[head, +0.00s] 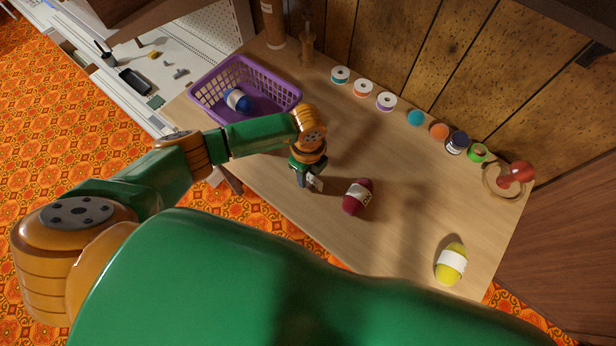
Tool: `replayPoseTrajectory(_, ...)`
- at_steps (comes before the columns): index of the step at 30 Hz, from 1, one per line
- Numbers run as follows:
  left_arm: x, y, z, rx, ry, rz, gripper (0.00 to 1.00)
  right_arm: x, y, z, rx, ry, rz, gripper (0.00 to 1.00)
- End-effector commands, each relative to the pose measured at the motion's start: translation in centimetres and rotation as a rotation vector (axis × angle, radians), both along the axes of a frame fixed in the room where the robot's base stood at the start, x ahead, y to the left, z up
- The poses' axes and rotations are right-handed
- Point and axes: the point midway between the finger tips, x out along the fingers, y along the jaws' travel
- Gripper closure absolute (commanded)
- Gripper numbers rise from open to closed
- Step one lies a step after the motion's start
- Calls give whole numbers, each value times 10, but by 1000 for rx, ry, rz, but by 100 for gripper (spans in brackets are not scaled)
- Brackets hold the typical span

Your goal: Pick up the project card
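No project card can be clearly made out in the head view. My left gripper (308,181) hangs down over the wooden table, between the purple basket and the dark red yarn. A small pale patch shows at its fingertips; I cannot tell if it is part of the fingers or a card. The finger opening is too small to judge. My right gripper is not in view.
On the table (280,203) are a purple basket (205,96) with blue yarn (238,100), dark red yarn (357,197), yellow yarn (452,264) and a red-knobbed object (517,173). Several spools (386,101) line the back by the wood-panel wall. A white shelf (205,45) stands left.

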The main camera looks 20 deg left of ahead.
Motion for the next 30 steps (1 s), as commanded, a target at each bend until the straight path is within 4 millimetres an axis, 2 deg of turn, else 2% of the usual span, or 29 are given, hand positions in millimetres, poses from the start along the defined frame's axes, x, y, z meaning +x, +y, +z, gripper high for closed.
replayPoseTrajectory(20, 0, 0, -5, -1, 0, 0, 61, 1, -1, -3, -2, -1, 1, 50)
replayPoseTrajectory(23, 0, 0, -5, -2, 1, 0, 86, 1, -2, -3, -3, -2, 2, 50)
replayPoseTrajectory(24, 0, 0, -5, -2, 1, 0, 96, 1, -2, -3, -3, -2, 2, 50)
replayPoseTrajectory(25, 0, 0, -5, -2, 1, 0, 100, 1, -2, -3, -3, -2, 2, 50)
replayPoseTrajectory(30, 0, 0, -5, -2, 1, 0, 100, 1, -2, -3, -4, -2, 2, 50)
